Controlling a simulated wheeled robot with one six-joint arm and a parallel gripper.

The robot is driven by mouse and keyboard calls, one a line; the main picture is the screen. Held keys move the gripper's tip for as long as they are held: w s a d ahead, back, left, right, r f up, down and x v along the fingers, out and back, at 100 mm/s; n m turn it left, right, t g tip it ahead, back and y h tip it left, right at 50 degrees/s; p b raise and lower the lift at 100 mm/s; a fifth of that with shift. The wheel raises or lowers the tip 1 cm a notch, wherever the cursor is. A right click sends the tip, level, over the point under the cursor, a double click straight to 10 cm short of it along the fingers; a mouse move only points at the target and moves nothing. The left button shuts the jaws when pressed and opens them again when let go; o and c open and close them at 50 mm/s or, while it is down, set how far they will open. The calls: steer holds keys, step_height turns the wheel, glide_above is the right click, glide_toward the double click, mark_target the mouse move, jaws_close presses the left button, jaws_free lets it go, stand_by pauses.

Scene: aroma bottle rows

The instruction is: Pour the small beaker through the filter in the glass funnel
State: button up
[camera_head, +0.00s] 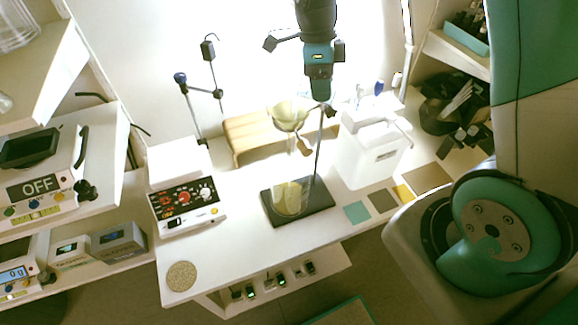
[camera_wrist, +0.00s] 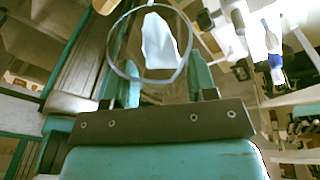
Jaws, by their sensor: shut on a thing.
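In the wrist view my gripper (camera_wrist: 165,85) has its two teal fingers closed on a clear round glass vessel (camera_wrist: 148,80), which looks like the small beaker. Its rim shows as a ring, with a bright white patch inside or behind it; its contents cannot be told. In the head view a glass funnel (camera_head: 302,145) with a pale cream filter (camera_head: 287,117) is held on a stand. Below it, a clear vessel (camera_head: 290,200) with pale yellow contents stands on the stand's black base (camera_head: 322,201).
A hotplate stirrer (camera_head: 186,195) stands left of the stand, a white jug-like container (camera_head: 372,155) right of it. A wooden riser (camera_head: 245,140) is behind. The table's front left is clear except for a round mat (camera_head: 182,276).

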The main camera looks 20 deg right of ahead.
steer(key=shift+w+a+r+g+p, duration=0.2)
steer(key=shift+g+p, duration=0.1)
steer(key=shift+p, duration=0.15)
steer(key=shift+w+a+r+g+h+p, duration=0.1)
steer(key=shift+a+r+g+h+p, duration=0.2)
steer(key=shift+h+p, duration=0.5)
steer(key=shift+w+a+r+g+h+p, duration=0.1)
steer(key=shift+g+h+p, duration=0.35)
steer(key=shift+p, duration=0.5)
stand_by(4.8)
steer(key=shift+d+f, duration=0.1)
stand_by(0.7)
